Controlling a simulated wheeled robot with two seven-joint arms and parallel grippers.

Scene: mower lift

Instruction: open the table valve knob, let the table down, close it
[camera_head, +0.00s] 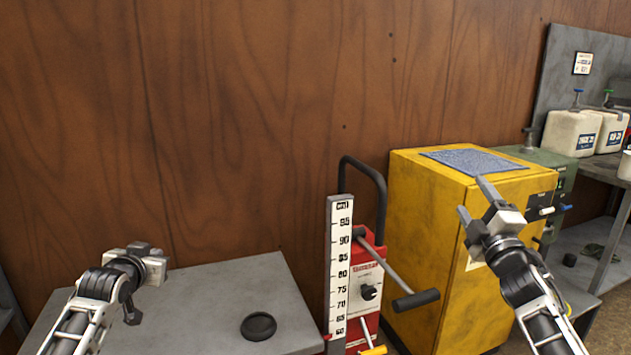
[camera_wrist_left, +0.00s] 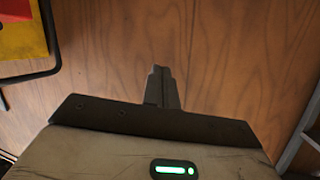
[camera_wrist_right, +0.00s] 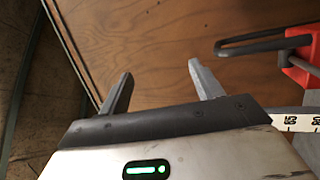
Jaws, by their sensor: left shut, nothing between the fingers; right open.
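The grey lift table (camera_head: 220,300) is at the lower left in the head view. A red unit (camera_head: 366,275) stands at its right end, with a black knob (camera_head: 370,292) on its front; which way the knob is turned is unclear. A white scale (camera_head: 340,265) numbered about 60 to 95 stands beside it. My left gripper (camera_head: 138,248) is shut and empty over the table's left part, its closed fingers showing in the left wrist view (camera_wrist_left: 162,88). My right gripper (camera_head: 473,199) is open and empty in front of the yellow cabinet, up and right of the knob.
A lever with a black grip (camera_head: 416,299) juts from the red unit towards the right. A yellow handle (camera_head: 373,350) sits low on it. A black round dish (camera_head: 258,326) lies on the table. The yellow cabinet (camera_head: 430,230) and a shelf with white jugs (camera_head: 572,132) are at right.

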